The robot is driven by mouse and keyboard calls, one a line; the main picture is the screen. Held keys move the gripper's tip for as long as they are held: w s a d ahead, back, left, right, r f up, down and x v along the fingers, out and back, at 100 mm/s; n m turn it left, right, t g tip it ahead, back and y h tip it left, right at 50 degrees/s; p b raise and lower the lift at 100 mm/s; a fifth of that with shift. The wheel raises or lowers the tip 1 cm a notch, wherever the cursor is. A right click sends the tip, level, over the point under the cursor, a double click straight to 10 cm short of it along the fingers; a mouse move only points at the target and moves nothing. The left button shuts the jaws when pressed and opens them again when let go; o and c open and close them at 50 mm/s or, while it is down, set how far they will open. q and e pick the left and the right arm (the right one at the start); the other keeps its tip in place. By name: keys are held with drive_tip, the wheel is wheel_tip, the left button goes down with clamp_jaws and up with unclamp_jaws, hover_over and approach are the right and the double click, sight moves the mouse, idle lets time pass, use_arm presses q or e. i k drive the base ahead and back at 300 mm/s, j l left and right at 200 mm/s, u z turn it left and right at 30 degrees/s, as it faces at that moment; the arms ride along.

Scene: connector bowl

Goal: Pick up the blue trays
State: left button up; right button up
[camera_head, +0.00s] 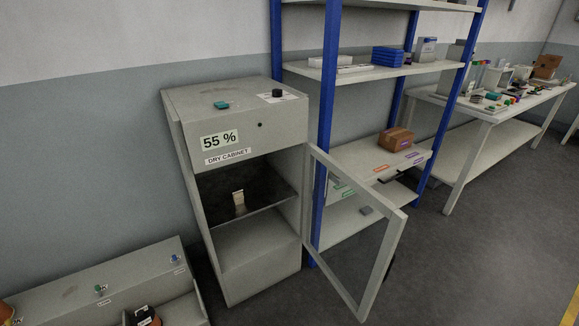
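A stack of blue trays (387,57) sits on an upper shelf (430,69) of the blue-post rack, right of the picture's middle. A white box lies on the same shelf to its left, and a grey-blue box stands to its right. The trays look neatly stacked, and nothing touches them from above. Neither of my grippers shows in the head view.
A dry cabinet (232,180) stands left of the rack with its framed door (387,262) swung open toward the rack's front. A brown box (395,140) rests on a lower shelf. A cluttered white workbench (490,108) stands at right. Grey floor (460,260) is clear at lower right.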

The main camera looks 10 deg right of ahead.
sight(385, 56)
drive_tip(key=i+l+u, duration=0.2)
drive_tip(key=l+u, duration=0.15)
drive_tip(key=l, duration=0.8)
drive_tip(key=l+u, duration=0.35)
drive_tip(key=l, duration=0.75)
drive_tip(key=l+u, duration=0.35)
drive_tip(key=l, duration=0.85)
drive_tip(key=z, duration=1.35)
drive_tip(key=k+l, duration=0.05)
